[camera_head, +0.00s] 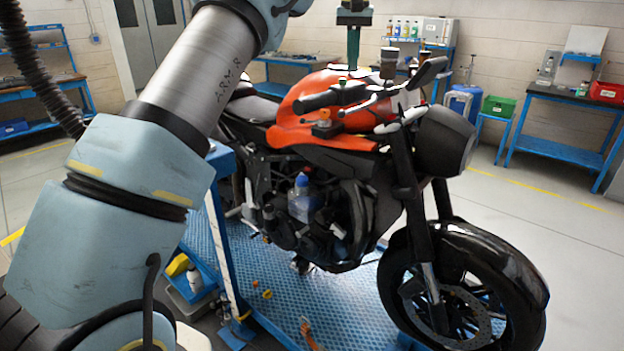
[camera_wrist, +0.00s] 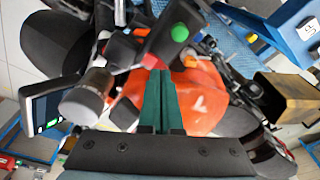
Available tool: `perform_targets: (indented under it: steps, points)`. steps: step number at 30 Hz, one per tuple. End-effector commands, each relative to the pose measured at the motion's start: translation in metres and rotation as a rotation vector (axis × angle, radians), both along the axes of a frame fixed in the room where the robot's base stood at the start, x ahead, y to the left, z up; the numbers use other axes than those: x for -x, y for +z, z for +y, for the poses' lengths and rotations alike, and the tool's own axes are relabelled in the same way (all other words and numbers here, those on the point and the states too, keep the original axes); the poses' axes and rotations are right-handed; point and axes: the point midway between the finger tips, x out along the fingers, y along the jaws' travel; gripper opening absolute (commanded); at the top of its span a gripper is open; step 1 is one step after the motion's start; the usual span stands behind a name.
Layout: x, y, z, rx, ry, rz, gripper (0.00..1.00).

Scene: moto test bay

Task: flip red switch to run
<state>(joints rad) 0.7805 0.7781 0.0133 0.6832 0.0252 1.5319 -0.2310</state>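An orange and black motorcycle (camera_head: 345,140) stands on a blue lift. My gripper (camera_head: 352,68) hangs pointing down over its handlebar; the green fingers lie side by side and look shut, with nothing seen between them. In the wrist view the fingertips (camera_wrist: 160,72) are just below a dark handlebar control housing (camera_wrist: 158,42). The housing carries a round green button (camera_wrist: 180,33) and a small red part (camera_wrist: 141,31), which looks like the red switch. Its position, run or off, cannot be told. Whether the fingers touch the housing cannot be told. In the head view the switch is not distinguishable.
The wrist view shows a display-like panel (camera_wrist: 48,108) at left. Blue workbenches (camera_head: 570,97) stand well behind; the floor at right is open.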

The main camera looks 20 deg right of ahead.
Motion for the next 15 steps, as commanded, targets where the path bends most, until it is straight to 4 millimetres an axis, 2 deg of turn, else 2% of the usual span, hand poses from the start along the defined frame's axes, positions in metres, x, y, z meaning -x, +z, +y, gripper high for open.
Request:
perform_targets:
  steps: [15]
  points:
    - [0.0006,-0.0095,0.0001,-0.002,0.000,0.003,0.00]
